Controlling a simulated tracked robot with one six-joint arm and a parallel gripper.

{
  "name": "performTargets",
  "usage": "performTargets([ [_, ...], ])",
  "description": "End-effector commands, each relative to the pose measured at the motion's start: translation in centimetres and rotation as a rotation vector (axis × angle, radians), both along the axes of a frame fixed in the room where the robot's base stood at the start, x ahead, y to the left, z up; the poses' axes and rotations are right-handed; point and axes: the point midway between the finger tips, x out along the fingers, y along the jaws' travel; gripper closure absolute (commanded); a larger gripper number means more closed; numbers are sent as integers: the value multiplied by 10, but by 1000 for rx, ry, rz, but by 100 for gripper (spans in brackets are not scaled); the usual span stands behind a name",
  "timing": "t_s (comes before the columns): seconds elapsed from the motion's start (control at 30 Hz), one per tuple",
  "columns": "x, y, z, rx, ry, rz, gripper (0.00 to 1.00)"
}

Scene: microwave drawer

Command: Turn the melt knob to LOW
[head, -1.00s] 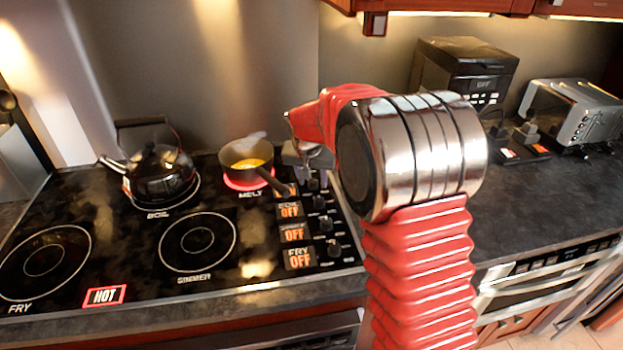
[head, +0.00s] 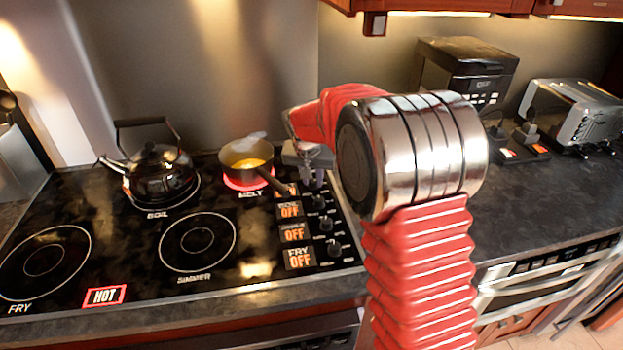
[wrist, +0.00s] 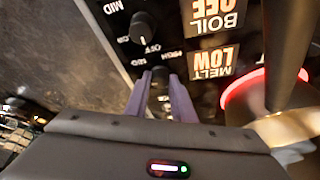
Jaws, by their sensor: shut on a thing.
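The melt knob (wrist: 160,75) is a dark knob on the black control panel, between the two purple fingers of my gripper (wrist: 161,88) in the wrist view. My gripper is shut on it. The melt display (wrist: 213,64) beside it reads LOW, upside down in the wrist view. In the head view, my gripper (head: 314,176) is at the back of the knob column, and it hides the melt knob. The pot handle partly covers the melt display there.
A pot with yellow contents (head: 246,163) sits on the glowing red melt burner, its handle (head: 274,182) pointing close to my gripper. A kettle (head: 160,173) stands at the back left. The boil, simmer and fry displays (head: 299,258) read OFF. A HOT sign (head: 105,296) is lit.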

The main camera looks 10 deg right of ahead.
Motion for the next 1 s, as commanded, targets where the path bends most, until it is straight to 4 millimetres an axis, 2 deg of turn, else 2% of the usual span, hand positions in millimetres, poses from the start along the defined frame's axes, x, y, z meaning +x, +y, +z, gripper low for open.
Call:
performTargets([
  [1.0,-1,-3,0,1,1,414,100],
])
